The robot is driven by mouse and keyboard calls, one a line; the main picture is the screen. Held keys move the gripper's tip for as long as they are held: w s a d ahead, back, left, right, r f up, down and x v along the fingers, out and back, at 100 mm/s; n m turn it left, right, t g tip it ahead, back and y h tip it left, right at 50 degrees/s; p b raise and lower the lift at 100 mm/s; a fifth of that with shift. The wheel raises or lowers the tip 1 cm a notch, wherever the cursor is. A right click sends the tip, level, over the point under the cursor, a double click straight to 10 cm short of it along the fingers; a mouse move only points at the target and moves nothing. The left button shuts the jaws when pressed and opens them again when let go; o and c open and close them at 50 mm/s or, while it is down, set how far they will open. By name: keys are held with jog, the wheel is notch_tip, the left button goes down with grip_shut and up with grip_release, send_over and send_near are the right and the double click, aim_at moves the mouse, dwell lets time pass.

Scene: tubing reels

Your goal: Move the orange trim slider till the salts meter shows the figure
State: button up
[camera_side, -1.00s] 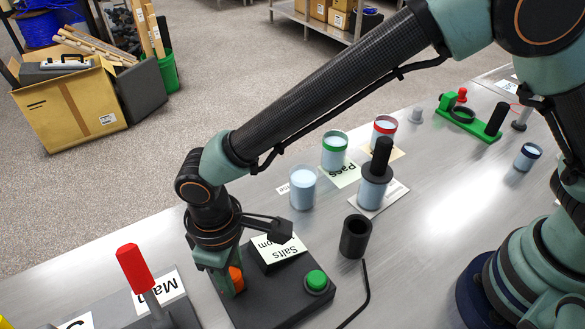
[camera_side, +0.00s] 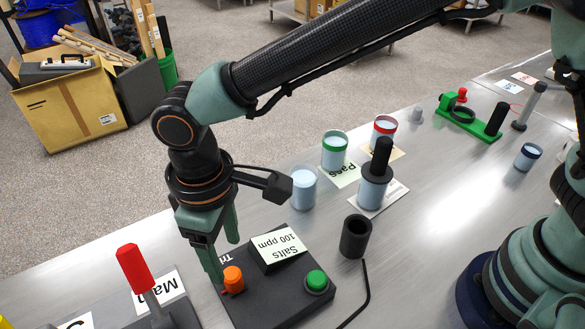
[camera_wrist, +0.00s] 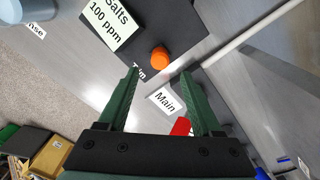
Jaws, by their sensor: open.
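The orange trim slider (camera_side: 232,279) stands on a dark control box (camera_side: 262,309), and it also shows in the wrist view (camera_wrist: 160,57). A "Trim" label is partly hidden beside it. The salts meter (camera_side: 280,247) on the same box reads "Salts 100 ppm", and it also shows in the wrist view (camera_wrist: 108,22). My gripper (camera_side: 224,260) is open and empty above the slider, at the box's left side. In the wrist view the slider lies just past my two green fingertips, roughly between them.
A green button (camera_side: 316,280) sits on the box's right side. A red-handled lever (camera_side: 134,270) rises at the left beside a "Main" label. A black cup (camera_side: 355,236) and several jars, including a green-rimmed one (camera_side: 334,150), stand behind and to the right.

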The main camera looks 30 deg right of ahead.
aim_at(232, 272)
jog(key=shift+r, duration=2.4)
jog(key=w+d+r+m+t+y, duration=0.1)
jog(key=w+d+r+m, duration=0.2)
jog(key=d, duration=0.6)
jog(key=w+d+r+m+t, duration=0.1)
jog(key=w+d+r, duration=0.3)
jog(key=d, duration=0.5)
jog(key=s+d+m+t, duration=0.1)
jog(key=s+d+m, duration=0.1)
jog(key=d, duration=0.7)
jog(key=s+d+m+t+h, duration=0.1)
jog(key=s+d+m+t, duration=0.1)
jog(key=d, duration=0.8)
jog(key=s+m, duration=0.1)
jog(key=s, duration=0.1)
jog(key=shift+s+d+r+t, duration=0.3)
jog(key=shift+s, duration=0.05)
